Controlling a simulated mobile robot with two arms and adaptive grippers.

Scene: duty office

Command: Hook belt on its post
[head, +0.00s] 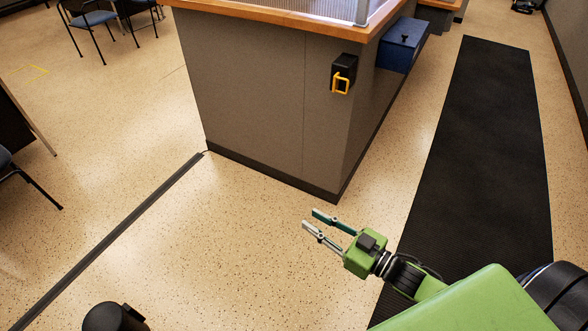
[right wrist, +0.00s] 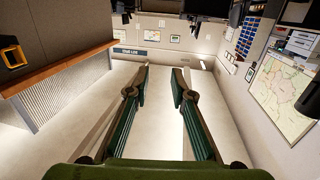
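A black belt case (head: 347,66) with a yellow looped belt end (head: 341,83) is mounted near the corner of the grey counter. The loop sits against the case, with no belt drawn out in view. The yellow end also shows at the left edge of the right wrist view (right wrist: 13,54). A dark rounded post top (head: 103,318) shows at the bottom left; its lower part is cut off. My right gripper (head: 310,218) is open and empty, in front of the counter and apart from the belt end. It also shows in the right wrist view (right wrist: 161,76). My left gripper is out of view.
The grey counter (head: 255,100) has a wooden top edge and a blue box (head: 402,46) on its right side. A black floor mat (head: 485,130) runs along the right. A dark floor strip (head: 110,240) crosses the left. Speckled floor between counter and post is clear.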

